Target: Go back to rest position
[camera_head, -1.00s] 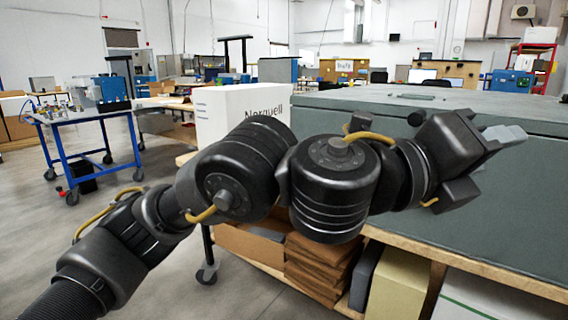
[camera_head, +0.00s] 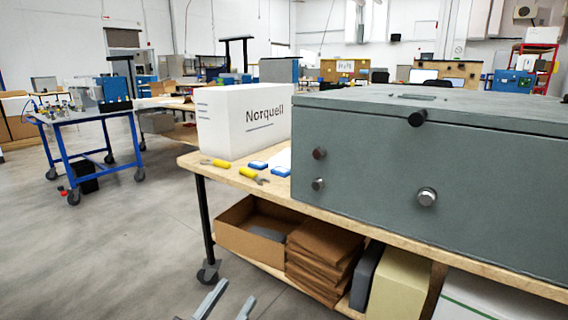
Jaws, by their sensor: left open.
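My left gripper (camera_head: 228,301) shows only as two grey fingertips at the bottom edge of the head view. The fingers are apart with nothing between them. They appear low, in front of the workbench (camera_head: 276,191), and the rest of the left arm is out of frame. My right gripper is not in view. The large grey-green analyser housing (camera_head: 490,180) stands on the bench at the right.
A white Norquell box (camera_head: 225,125), yellow-handled tools (camera_head: 250,174) and blue-and-white items (camera_head: 281,171) are on the bench. Its lower shelf holds an open cardboard box (camera_head: 240,240) and stacked brown packages (camera_head: 322,255). A blue cart (camera_head: 66,150) stands left. The floor between is clear.

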